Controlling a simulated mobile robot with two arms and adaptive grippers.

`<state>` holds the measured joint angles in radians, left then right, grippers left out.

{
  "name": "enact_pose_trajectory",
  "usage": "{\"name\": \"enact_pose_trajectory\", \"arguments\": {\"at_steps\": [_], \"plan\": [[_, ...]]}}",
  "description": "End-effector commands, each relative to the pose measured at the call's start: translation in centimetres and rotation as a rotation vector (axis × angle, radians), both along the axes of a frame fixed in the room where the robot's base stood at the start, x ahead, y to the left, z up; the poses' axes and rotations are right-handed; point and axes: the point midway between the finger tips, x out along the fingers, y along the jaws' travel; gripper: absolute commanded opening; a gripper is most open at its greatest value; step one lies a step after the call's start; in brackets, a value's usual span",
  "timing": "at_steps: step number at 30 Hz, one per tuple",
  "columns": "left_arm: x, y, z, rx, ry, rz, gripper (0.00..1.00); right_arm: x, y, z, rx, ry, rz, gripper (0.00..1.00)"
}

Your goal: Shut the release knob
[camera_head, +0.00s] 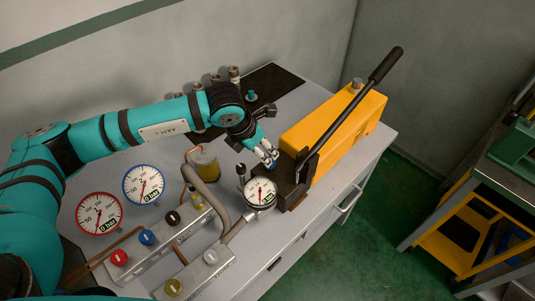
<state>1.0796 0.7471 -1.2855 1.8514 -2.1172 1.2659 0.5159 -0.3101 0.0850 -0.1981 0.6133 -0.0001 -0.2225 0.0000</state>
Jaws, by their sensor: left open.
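A yellow hand pump (335,130) with a long black lever (352,100) stands on the grey bench. Its black front block (293,182) faces the gauges. My left gripper (270,162) points down just left of this block, its fingertips close to it. It is open, with nothing seen between its fingers; I cannot tell whether it touches the block. No release knob shows clearly by the block; the gripper may hide it. A small black ball-topped stem (240,170) stands left of the gripper, above a round dial gauge (261,192). My right gripper is not in view.
Two large dial gauges, one red-rimmed (99,213) and one blue-rimmed (144,184), are at left. A manifold with a red knob (119,257), a blue knob (146,237) and grey pipes (221,213) fills the front.

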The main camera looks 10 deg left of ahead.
Motion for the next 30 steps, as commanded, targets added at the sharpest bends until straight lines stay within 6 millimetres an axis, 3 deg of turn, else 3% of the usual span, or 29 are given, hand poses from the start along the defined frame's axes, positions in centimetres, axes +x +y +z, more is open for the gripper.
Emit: {"name": "enact_pose_trajectory", "arguments": {"at_steps": [6,12,23,30], "plan": [[1.4,-1.0,-3.9,-0.001,0.003,-0.001,0.57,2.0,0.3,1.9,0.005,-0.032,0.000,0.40],[2.2,-1.4,-6.2,-0.001,0.001,0.001,0.57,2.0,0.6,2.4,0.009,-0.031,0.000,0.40],[2.4,-1.6,-7.0,-0.001,-0.001,-0.001,0.57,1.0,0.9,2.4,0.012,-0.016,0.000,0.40],[2.4,-1.5,-6.9,-0.001,-0.001,0.000,0.29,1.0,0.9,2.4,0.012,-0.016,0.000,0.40]]}}
